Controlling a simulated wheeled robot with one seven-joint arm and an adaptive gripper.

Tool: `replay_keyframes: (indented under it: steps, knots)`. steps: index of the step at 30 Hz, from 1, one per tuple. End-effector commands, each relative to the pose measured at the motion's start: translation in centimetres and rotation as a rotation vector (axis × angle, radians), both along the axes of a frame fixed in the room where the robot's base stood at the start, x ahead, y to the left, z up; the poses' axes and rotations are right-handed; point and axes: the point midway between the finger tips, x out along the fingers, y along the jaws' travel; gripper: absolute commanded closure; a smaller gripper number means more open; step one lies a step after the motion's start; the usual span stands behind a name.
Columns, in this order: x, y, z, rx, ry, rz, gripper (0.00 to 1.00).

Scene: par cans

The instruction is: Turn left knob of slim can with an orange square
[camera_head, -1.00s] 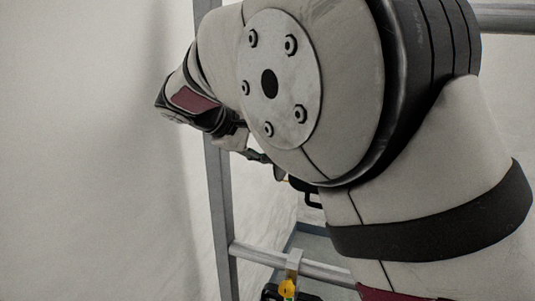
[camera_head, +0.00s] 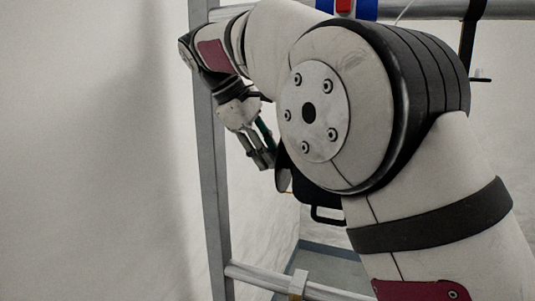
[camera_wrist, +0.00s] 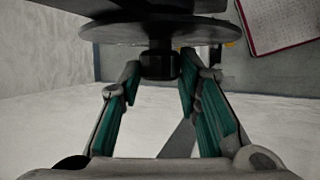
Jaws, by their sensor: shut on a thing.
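The black can (camera_head: 312,188) is mostly hidden behind my arm in the head view. Its round side plate (camera_head: 284,180) faces my gripper (camera_head: 265,158). In the wrist view, a dark disc (camera_wrist: 150,30) carries a short black knob (camera_wrist: 160,64). The two teal-padded fingers of my gripper (camera_wrist: 159,72) are shut on this knob, one on each side. No orange square can be made out clearly, so I cannot confirm the can's marking.
A grey metal post (camera_head: 213,210) stands just left of my gripper. A horizontal rail (camera_head: 255,278) crosses below with a clamp (camera_head: 298,283). A blue and red item (camera_head: 345,8) shows at the top. A red-edged pale panel (camera_wrist: 283,25) is at the wrist view's upper right.

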Motion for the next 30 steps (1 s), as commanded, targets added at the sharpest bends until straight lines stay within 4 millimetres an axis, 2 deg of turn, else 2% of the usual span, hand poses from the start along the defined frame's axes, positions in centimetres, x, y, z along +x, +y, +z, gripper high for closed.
replay_keyframes:
  steps: [9,10,12,23,30]
  knots:
    - [0.0,0.0,-0.2,-0.003,0.006,-0.002,0.97]
    - [0.0,0.0,-0.2,-0.003,0.006,-0.002,0.65]
    - [0.0,0.0,-0.2,-0.003,0.006,-0.002,0.49]
    - [0.0,0.1,0.1,-0.001,0.001,-0.001,0.49]
    - [-0.5,1.3,2.0,0.001,0.000,0.000,0.49]
